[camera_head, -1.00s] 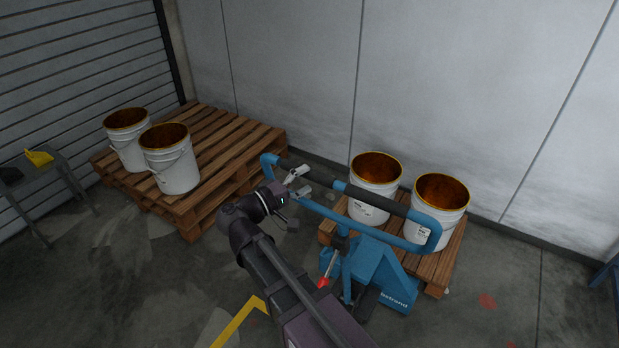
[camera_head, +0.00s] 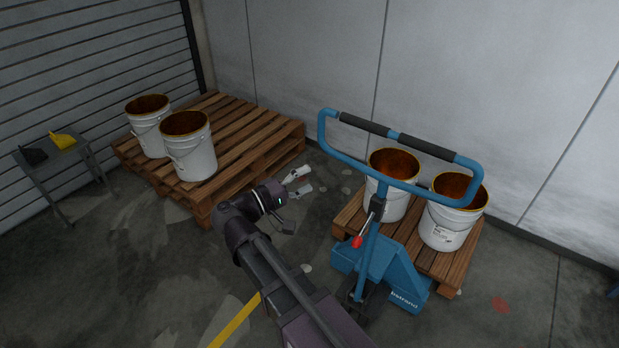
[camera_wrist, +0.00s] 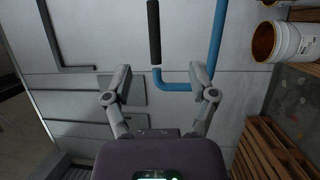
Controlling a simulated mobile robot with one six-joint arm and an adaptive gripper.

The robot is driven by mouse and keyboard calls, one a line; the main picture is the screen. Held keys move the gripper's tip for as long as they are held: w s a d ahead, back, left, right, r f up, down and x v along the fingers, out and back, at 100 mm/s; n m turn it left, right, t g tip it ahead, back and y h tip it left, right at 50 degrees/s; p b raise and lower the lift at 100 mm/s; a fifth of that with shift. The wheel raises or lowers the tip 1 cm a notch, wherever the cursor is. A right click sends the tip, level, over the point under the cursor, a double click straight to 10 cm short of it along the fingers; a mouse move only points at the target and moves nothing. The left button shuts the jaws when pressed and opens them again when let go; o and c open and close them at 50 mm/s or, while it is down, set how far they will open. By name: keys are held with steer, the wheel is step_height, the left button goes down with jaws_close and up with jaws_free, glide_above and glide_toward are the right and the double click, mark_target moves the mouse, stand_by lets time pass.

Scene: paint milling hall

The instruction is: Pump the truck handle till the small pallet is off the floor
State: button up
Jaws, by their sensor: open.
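The blue pallet truck (camera_head: 385,262) stands at the small wooden pallet (camera_head: 458,262), which bears two white buckets with brown insides, the left bucket (camera_head: 396,203) and the right bucket (camera_head: 443,238). Its loop handle (camera_head: 328,138) stands raised, with black grips on the top bar and a red-tipped lever (camera_head: 357,241) on the shaft. My gripper (camera_head: 301,182) is open and empty, left of the handle and apart from it. In the wrist view the handle's blue bar (camera_wrist: 178,86) and black grip (camera_wrist: 153,32) show beyond my open fingers (camera_wrist: 161,82). I cannot tell whether the pallet touches the floor.
A larger stacked pallet (camera_head: 255,137) with two buckets stands at the back left. A small grey table (camera_head: 68,165) with a yellow scoop (camera_head: 62,141) is at the far left. Walls close off the back and right.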

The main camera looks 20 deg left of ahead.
steer(key=v, duration=0.8)
steer(key=shift+s+a+r, duration=0.15)
steer(key=shift+s+r, duration=0.1)
steer(key=shift+s, duration=0.05)
stand_by(0.8)
stand_by(0.7)
steer(key=w+d+f+m+g, duration=0.1)
steer(key=w+d+f+g, duration=0.25)
steer(key=d, duration=0.45)
steer(key=w+d+f+m+g+y, duration=0.1)
steer(key=w+d+f+g, duration=0.3)
steer(key=d, duration=0.3)
steer(key=w+d+f+m+g, duration=0.1)
steer(key=w+d+f+g, duration=0.1)
steer(key=w+d+f, duration=0.45)
steer(key=s+d+f+m+g+y, duration=0.1)
steer(key=d+f+m+g+y, duration=0.1)
steer(key=d, duration=0.6)
steer(key=s+d+f+m+g+y, duration=0.1)
steer(key=d+f+m+y, duration=0.1)
steer(key=d+y, duration=0.3)
steer(key=s+d+f+m+g+y, duration=0.1)
steer(key=d+f+m+g+y, duration=0.1)
steer(key=d, duration=0.9)
steer(key=shift+s+f+m+g+y, duration=0.2)
steer(key=shift+s+m+g+y, duration=0.15)
steer(key=shift+m+y, duration=0.3)
